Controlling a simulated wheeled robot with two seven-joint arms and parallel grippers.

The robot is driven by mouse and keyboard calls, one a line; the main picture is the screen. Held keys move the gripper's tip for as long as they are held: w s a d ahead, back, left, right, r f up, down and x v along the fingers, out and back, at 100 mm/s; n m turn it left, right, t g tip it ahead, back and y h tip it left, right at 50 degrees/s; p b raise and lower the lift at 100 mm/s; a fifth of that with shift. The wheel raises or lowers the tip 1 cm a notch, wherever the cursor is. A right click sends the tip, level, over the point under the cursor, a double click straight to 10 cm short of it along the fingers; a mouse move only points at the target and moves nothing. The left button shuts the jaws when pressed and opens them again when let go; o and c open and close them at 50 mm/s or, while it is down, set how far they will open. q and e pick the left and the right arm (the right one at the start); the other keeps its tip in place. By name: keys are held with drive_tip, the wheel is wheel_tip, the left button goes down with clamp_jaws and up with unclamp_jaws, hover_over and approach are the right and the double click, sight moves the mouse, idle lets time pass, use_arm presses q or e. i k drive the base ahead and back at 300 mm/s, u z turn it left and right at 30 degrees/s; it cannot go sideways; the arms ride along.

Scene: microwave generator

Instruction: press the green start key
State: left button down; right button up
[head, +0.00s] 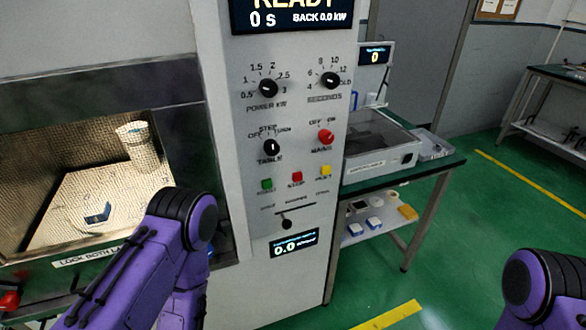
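My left arm rises at the lower left, in front of the cabinet and below and left of the green key. Its gripper is out of view or hidden behind the arm. My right arm shows only at the lower right edge, well away from the panel, with its gripper out of view.
Above the keys are black knobs (268,88) and a red knob (326,137). The display (295,14) reads READY, 0 s. Left is a lit chamber holding a beaker (138,146).

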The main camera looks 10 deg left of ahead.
sight(266, 183)
drive_tip(key=z, duration=0.9)
drive_tip(key=k, duration=1.2)
drive_tip(key=z, duration=1.15)
drive_tip(key=i, duration=0.95)
drive_tip(key=u, duration=1.15)
drive_tip(key=i, duration=0.85)
drive_tip(key=u, duration=1.05)
